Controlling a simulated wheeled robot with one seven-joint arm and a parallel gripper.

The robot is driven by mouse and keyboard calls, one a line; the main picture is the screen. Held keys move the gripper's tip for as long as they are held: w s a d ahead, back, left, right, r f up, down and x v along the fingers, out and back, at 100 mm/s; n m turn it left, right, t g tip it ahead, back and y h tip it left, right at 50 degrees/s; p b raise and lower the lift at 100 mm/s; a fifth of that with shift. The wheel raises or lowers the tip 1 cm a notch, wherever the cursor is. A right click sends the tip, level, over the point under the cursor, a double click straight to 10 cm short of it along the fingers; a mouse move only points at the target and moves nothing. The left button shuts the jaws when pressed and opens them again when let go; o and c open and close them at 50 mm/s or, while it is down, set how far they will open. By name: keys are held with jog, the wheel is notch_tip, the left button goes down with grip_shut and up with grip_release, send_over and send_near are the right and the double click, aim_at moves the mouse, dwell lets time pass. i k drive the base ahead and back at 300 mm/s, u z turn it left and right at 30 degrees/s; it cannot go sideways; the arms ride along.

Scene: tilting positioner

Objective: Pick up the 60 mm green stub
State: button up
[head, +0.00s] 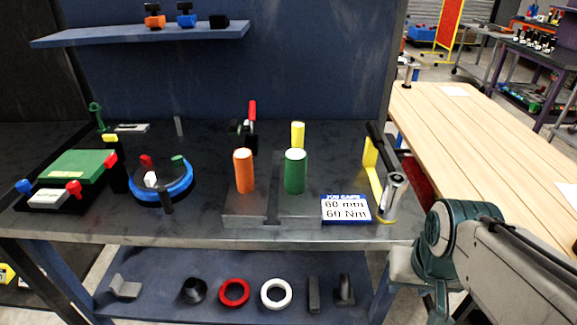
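A green stub (295,174) stands upright on the right part of a grey metal block (300,212) near the bench's front edge. Its top is pale and it shows no size mark. A blue and white card (346,209) beside the block reads "60 mm" and "60 Nm". An orange stub (244,174) stands upright to the left of the green one, with a gap between them. My arm shows at the lower right, off the bench's right end. I cannot make out my gripper in this view.
A yellow cylinder (298,134) stands behind the green stub. A yellow bracket (371,168) and a metal cylinder (393,192) stand to the right. A blue ring fixture (163,187) and a green plate (72,165) lie left. Rings and dark parts sit on the lower shelf (250,304).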

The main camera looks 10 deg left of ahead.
aim_at(295, 157)
jog(key=u, duration=0.4)
jog(key=k, duration=0.5)
jog(key=u, duration=0.65)
jog(key=i, duration=1.35)
jog(key=z, duration=0.75)
